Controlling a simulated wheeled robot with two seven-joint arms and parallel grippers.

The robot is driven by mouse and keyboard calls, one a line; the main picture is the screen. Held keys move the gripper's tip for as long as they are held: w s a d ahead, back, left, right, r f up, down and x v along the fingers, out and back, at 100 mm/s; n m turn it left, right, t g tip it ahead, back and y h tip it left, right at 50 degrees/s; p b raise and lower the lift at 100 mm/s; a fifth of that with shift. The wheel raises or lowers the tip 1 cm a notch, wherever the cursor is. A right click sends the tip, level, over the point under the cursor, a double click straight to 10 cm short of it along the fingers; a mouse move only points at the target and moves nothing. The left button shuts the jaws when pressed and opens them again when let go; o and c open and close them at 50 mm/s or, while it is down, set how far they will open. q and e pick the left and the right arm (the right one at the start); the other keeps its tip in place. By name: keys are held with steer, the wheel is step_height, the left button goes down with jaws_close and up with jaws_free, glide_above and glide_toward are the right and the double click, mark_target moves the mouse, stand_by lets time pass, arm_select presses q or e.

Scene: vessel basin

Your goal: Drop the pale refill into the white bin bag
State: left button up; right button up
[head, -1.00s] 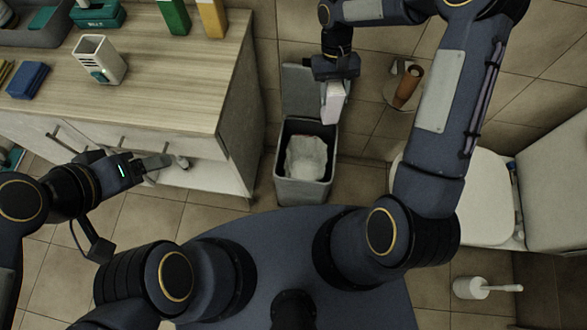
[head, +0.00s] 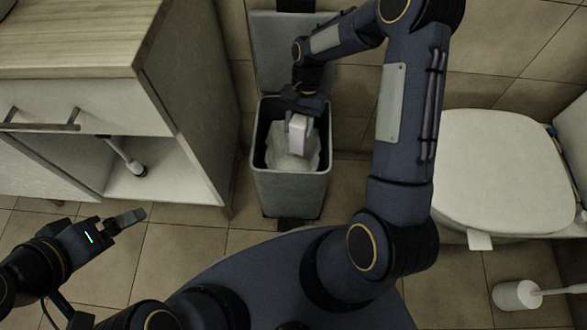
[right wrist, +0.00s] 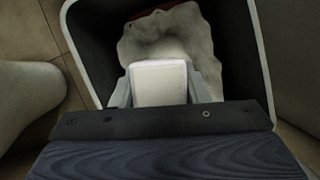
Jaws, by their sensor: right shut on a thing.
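The pale refill (head: 298,138) is a small whitish block held in my right gripper (head: 299,124), which is shut on it. In the right wrist view the refill (right wrist: 160,83) sits between the two fingers, with the bag behind it. The white bin bag (head: 290,160) lies crumpled inside the open grey bin (head: 289,187); it also shows in the right wrist view (right wrist: 170,35). The refill is over the bin's mouth, in front of the bag; its exact height is unclear. My left gripper (head: 130,217) is empty at the left; its finger gap is not clear.
The bin's raised lid (head: 289,52) stands behind its mouth. A wooden-topped cabinet (head: 75,37) with an open lower shelf is at the left. A white toilet (head: 492,172) and a toilet brush (head: 516,295) are at the right. Tiled floor lies between.

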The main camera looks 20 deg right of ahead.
steer(key=shift+f+b, duration=2.6)
steer(key=shift+f, duration=0.4)
steer(key=o, duration=1.1)
steer(key=shift+c, duration=0.2)
steer(key=shift+r, duration=0.1)
steer(key=p+v, duration=0.3)
steer(key=v, duration=0.3)
steer(key=shift+d+r, duration=0.1)
steer(key=shift+r, duration=0.05)
steer(key=shift+w+d+r+p, duration=0.2)
steer(key=shift+w+r+p, duration=0.1)
steer(key=shift+r, duration=0.3)
